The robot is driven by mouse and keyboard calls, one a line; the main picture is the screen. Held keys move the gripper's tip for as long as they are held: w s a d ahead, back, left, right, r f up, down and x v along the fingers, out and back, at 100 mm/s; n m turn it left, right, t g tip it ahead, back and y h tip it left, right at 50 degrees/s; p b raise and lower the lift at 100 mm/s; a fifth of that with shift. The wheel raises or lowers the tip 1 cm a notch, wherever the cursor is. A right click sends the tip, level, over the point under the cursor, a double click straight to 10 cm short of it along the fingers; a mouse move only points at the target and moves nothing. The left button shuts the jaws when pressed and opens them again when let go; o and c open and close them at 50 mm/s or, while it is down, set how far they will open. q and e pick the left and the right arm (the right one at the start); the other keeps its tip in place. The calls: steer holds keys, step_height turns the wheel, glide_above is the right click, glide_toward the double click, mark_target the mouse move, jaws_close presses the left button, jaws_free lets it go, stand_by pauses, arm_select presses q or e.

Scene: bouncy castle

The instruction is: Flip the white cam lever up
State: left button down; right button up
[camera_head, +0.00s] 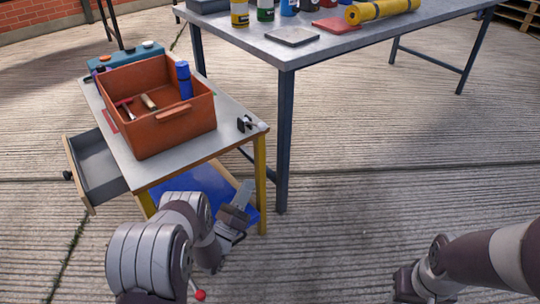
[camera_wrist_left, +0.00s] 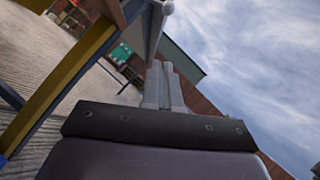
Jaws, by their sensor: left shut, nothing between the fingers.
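A small black fitting with a pale lever (camera_head: 246,124) sits at the right corner of the small work table. It is tiny in the head view, so its exact tilt is hard to tell. My left gripper (camera_head: 244,192) is shut and empty, low beside the table's right end, below the lever. My right gripper is out of frame.
The small table (camera_head: 200,150) holds an orange crate (camera_head: 165,135) with tools and a blue bottle. Its yellow leg (camera_head: 261,180) stands close to my left gripper. An open drawer (camera_head: 95,165) juts out left. A large grey table (camera_head: 290,50) stands behind. Floor to the right is clear.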

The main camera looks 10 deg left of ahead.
mark_target(253, 124)
arm_select(q)
steer(key=shift+s+r, duration=0.1)
steer(key=shift+r, duration=0.05)
steer(key=a+r+b+x, duration=0.1)
steer(key=x, duration=0.5)
steer(key=a+r+b+x, duration=0.1)
steer(key=x, duration=0.5)
steer(key=shift+r+b, duration=0.2)
steer(key=shift+b, duration=0.2)
steer(key=shift+d, duration=0.15)
